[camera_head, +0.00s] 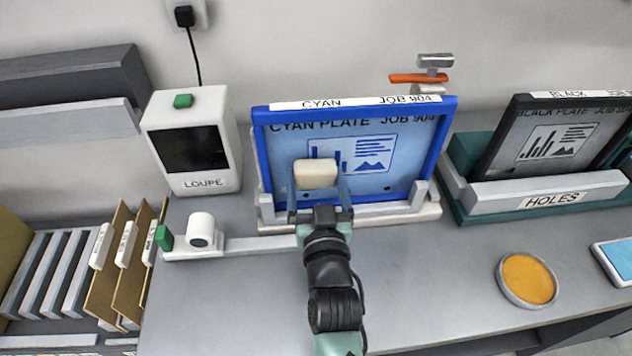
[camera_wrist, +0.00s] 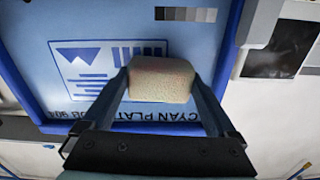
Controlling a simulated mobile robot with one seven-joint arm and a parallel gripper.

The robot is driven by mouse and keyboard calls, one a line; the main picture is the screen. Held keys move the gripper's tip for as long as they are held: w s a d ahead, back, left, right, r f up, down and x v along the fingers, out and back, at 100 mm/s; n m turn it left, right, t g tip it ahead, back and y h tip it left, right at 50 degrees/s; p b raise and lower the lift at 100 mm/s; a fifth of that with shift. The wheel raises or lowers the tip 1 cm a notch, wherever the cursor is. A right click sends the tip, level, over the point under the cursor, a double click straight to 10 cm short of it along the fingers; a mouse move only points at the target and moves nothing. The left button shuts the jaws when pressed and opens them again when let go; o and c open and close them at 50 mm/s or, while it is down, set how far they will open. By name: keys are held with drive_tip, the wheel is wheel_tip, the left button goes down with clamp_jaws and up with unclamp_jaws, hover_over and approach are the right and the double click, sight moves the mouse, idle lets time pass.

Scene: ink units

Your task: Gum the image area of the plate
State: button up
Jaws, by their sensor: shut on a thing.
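The cyan plate (camera_head: 385,165) stands tilted back in a blue frame labelled CYAN JOB 904. Its image area shows a dark blue box with bars, text lines and a mountain shape; in the wrist view the plate (camera_wrist: 190,40) appears upside down. My gripper (camera_head: 317,185) is shut on a cream sponge (camera_head: 315,173), which is in front of the left part of the image area and hides some of it. The sponge (camera_wrist: 161,79) also shows between the fingers in the wrist view. I cannot tell whether it touches the plate. A round dish with an orange-yellow surface (camera_head: 527,279) sits on the bench at right.
The black plate (camera_head: 560,140) stands in a rack labelled HOLES (camera_head: 548,198) at right. A white LOUPE box (camera_head: 192,140) and a small fixture with a white roll (camera_head: 201,230) are at left. A blue-topped pad (camera_head: 618,262) lies at the right edge. The front bench is mostly clear.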

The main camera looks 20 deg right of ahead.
sight(387, 157)
drive_tip(key=shift+w+d+b, duration=0.2)
drive_tip(key=shift+w+b, duration=0.1)
drive_tip(key=shift+w, duration=0.25)
drive_tip(key=shift+s+d+f+b, duration=0.15)
drive_tip(key=shift+d+b, duration=0.15)
drive_tip(key=shift+b, duration=0.3)
drive_tip(key=shift+s+d+b, duration=0.2)
drive_tip(key=shift+d+b, duration=0.55)
drive_tip(key=shift+b, duration=0.45)
drive_tip(key=shift+s+d+b, duration=0.2)
drive_tip(key=shift+d+b, duration=0.45)
drive_tip(key=shift+s+d+b, duration=0.25)
drive_tip(key=shift+d+b, duration=0.7)
drive_tip(key=shift+b, duration=0.15)
drive_tip(key=shift+s+d+b, duration=0.2)
drive_tip(key=shift+d+b, duration=0.3)
drive_tip(key=shift+d, duration=0.3)
drive_tip(key=shift+s+d+b, duration=0.25)
drive_tip(key=shift+d+b, duration=0.5)
drive_tip(key=shift+d, duration=0.35)
drive_tip(key=shift+s+d+b, duration=0.3)
drive_tip(key=shift+d+b, duration=0.5)
drive_tip(key=shift+d, duration=0.3)
drive_tip(key=shift+s+d+b, duration=0.25)
drive_tip(key=shift+d+b, duration=0.5)
drive_tip(key=shift+d, duration=0.35)
drive_tip(key=shift+r, duration=0.25)
